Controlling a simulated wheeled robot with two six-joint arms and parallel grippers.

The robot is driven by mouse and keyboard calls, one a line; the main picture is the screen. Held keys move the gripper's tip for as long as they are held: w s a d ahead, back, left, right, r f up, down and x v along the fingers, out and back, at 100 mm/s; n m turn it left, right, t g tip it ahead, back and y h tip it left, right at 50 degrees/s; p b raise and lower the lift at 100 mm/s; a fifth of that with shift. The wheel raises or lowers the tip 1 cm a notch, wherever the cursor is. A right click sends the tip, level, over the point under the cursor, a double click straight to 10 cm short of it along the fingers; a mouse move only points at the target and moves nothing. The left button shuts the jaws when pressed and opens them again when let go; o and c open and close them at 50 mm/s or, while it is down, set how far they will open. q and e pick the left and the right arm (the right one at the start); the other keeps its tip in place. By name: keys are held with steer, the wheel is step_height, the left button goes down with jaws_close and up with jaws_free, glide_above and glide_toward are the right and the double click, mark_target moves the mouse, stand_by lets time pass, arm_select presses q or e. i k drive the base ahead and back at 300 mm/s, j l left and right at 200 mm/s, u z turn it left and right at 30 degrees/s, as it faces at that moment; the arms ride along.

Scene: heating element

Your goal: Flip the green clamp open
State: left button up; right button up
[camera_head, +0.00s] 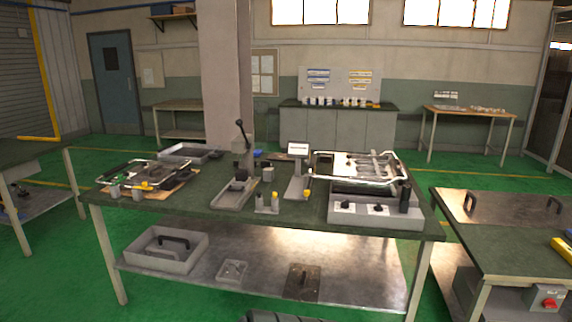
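Neither of my grippers shows in the head view. A workbench (300,224) with a dark green top stands ahead. On its left end, a metal frame fixture (165,171) lies on a brown board. A small part with a green top (115,182) stands at the front left of that fixture; it may be the green clamp, but it is too small to tell whether it is open or shut. A small yellow-topped part (145,185) is close to its right.
A lever press (240,170) stands mid-bench. A grey control box (375,208) sits at the right under a metal frame (360,167). A second table (500,243) stands at the right.

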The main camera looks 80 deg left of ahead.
mark_target(120, 177)
steer(key=u, duration=3.85)
steer(key=i+l+z, duration=0.15)
steer(key=i, duration=0.6)
steer(key=i+z, duration=0.15)
steer(key=i, duration=0.65)
steer(key=i+z, duration=0.15)
steer(key=i, duration=0.6)
steer(key=i+j+z, duration=0.15)
steer(key=i, duration=0.65)
